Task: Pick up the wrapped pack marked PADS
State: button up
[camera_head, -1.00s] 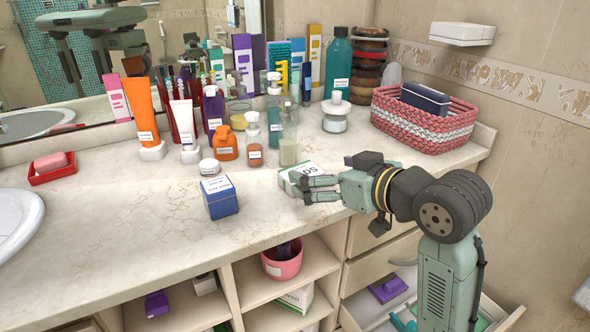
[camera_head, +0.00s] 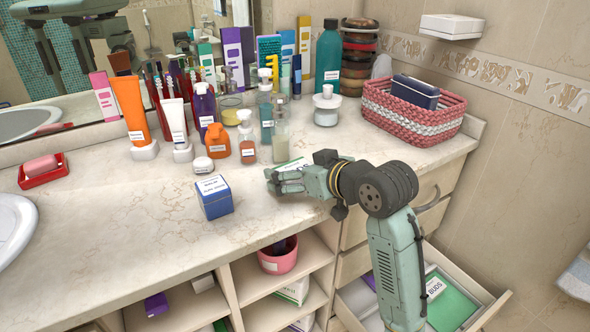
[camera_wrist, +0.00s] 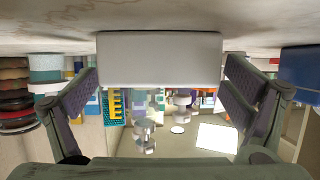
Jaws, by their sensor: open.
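The pack (camera_head: 290,165) lies on the counter, mostly hidden behind my gripper in the head view; only a white and green edge shows. In the wrist view a plain pale box face (camera_wrist: 160,58), apparently this pack, sits between the two fingers; no lettering shows there. My gripper (camera_head: 274,181) is low over the counter, pointing left, with its fingers apart. In the wrist view one finger is on each side of the pack, with a narrow gap at the left; contact at the right cannot be told.
A blue box (camera_head: 215,198) stands left of my gripper. Clear bottles (camera_head: 280,140) and an orange bottle (camera_head: 217,141) stand close behind. A pink basket (camera_head: 415,123) is at the back right. Below, an open drawer (camera_head: 505,297) holds a BUDS pack (camera_head: 434,288). The front left counter is clear.

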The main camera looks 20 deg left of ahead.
jog(key=shift+w+a+f, duration=0.25)
jog(key=shift+w+a, duration=0.05)
jog(key=shift+a, duration=0.1)
jog(key=shift+c, duration=0.6)
jog(key=c, duration=1.2)
jog(key=shift+r, duration=0.15)
